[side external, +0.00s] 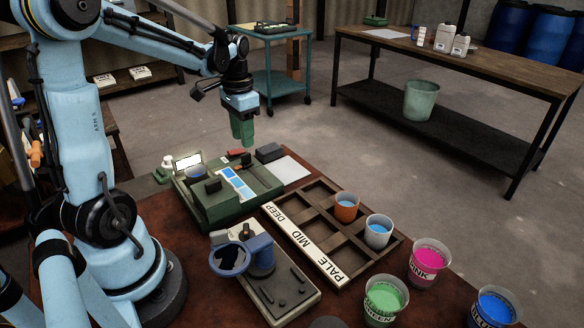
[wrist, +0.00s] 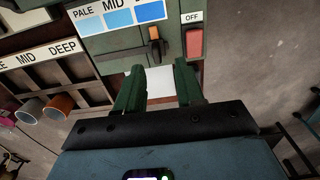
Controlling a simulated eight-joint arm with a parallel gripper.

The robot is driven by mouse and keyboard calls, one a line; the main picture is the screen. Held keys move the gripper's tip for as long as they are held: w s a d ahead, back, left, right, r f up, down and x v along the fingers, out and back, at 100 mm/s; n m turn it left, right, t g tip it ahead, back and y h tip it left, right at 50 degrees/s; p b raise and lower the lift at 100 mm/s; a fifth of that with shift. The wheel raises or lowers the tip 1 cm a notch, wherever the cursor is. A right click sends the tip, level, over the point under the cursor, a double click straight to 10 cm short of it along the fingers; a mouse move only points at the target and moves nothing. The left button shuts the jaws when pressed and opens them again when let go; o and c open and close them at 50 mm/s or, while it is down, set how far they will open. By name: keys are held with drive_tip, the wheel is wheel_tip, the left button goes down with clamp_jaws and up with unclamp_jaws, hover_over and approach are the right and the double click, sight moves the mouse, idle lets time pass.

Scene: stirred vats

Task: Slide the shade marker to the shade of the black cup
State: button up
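The shade marker (wrist: 154,36), a small orange and dark slider, stands by the DEEP end of the blue shade strip (wrist: 118,18) in the wrist view. The strip also shows on the green device (side external: 203,207) in the side view. My gripper (side external: 243,138) hangs above the device's far end. Its two green fingers are apart and empty in the wrist view (wrist: 157,80), with the marker beyond the fingertips. A round vessel with blue liquid (side external: 197,172) sits in the device. I cannot tell whether it is the black cup; no other cup looks clearly black.
A red OFF switch (wrist: 193,40) is right of the marker. Paint buckets (side external: 427,263) stand at the front right. A mixer (side external: 262,262) stands in front.

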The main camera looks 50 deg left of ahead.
wheel_tip(320, 180, up, 8)
drive_tip(key=shift+f, duration=0.15)
idle(0.5)
drive_tip(key=s+d+f+t, duration=0.1)
drive_tip(key=d+f+t, duration=0.1)
drive_tip(key=d, duration=0.7)
drive_tip(key=s+d+f+t, duration=0.2)
drive_tip(key=d+t, duration=0.3)
drive_tip(key=d, duration=0.5)
drive_tip(key=shift+f, duration=0.2)
